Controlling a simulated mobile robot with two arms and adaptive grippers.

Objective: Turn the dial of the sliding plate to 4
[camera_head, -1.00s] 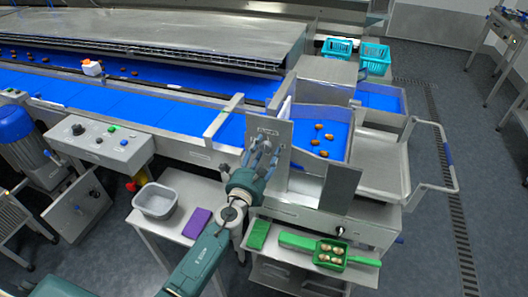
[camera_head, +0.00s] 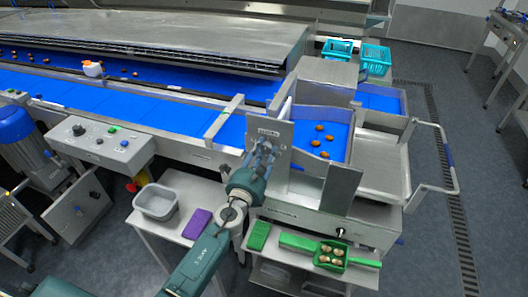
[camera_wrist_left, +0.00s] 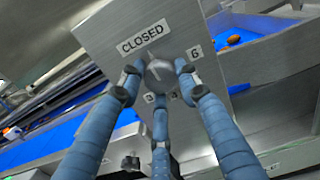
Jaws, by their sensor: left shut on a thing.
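The sliding plate (camera_head: 284,130) is an upright grey metal panel at the chute end of the blue conveyor. In the left wrist view its face (camera_wrist_left: 105,32) carries a CLOSED label, a 6 at the right and a 3 below. Another label is partly hidden behind a finger. The dial (camera_wrist_left: 160,73) is a round grey knob with a pale mark; I cannot tell which number it points to. My left gripper (camera_head: 264,144) has its blue fingers shut around the dial, one on each side and one below. My right gripper is not in view.
Several dates lie in the blue chute (camera_head: 339,118) behind the plate. A control box (camera_head: 117,153), a grey tub (camera_head: 157,201) and a purple block (camera_head: 197,223) are at the left. A green scoop (camera_head: 300,243) and a green tray of dates (camera_head: 331,245) sit below right.

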